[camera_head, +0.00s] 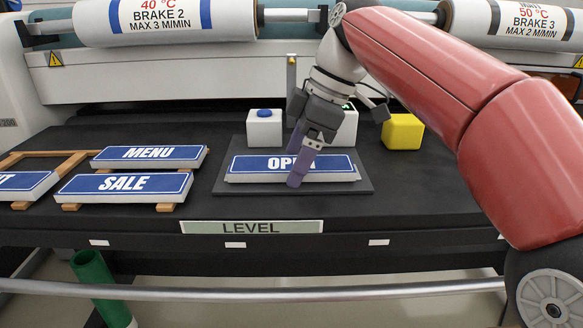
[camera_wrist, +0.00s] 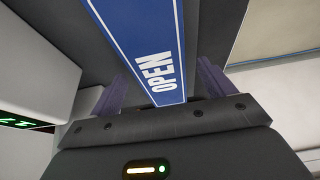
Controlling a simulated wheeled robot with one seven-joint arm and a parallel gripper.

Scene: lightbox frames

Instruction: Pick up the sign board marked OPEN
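The blue sign board with a white border marked OPEN (camera_head: 250,168) lies flat on a dark grey pad (camera_head: 235,188) at the table's middle. My gripper (camera_head: 299,162) is over it, pointing down, with the near finger covering part of the last letters. In the wrist view the OPEN board (camera_wrist: 143,35) runs between the two purple-grey fingers of my gripper (camera_wrist: 162,82). The fingers are apart, one on each side of the board, with a gap visible on both sides. I cannot tell how far down they reach beside it.
Signs marked MENU (camera_head: 150,154) and SALE (camera_head: 125,184), and a partly cut-off one (camera_head: 25,181), lie on a wooden rack at left. Behind the OPEN board stand a white box with a blue button (camera_head: 264,128), another white box (camera_head: 347,128) and a yellow block (camera_head: 403,132).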

